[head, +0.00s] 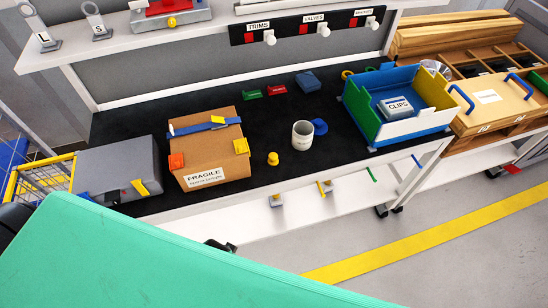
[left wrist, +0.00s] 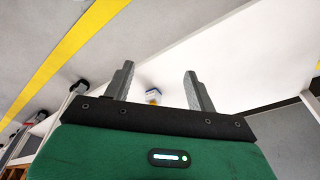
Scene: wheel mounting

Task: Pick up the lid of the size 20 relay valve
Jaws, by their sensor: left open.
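No readable label in either view marks a size 20 relay valve or its lid, so I cannot tell which thing is the lid. Small grey pieces with yellow parts, a left one (head: 276,199) and a right one (head: 327,187), stand on the white lower shelf. In the left wrist view my left gripper (left wrist: 159,72) is open and empty, its two grey fingers spread over white shelf surface. My right gripper is not in view.
The black bench top (head: 245,190) holds a cardboard box (head: 210,150), a grey case (head: 112,170), a cup (head: 302,135), a yellow knob-like piece (head: 273,159) and a CLIPS bin (head: 407,128). A large teal surface (head: 150,260) hides the foreground. Floor at right is clear.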

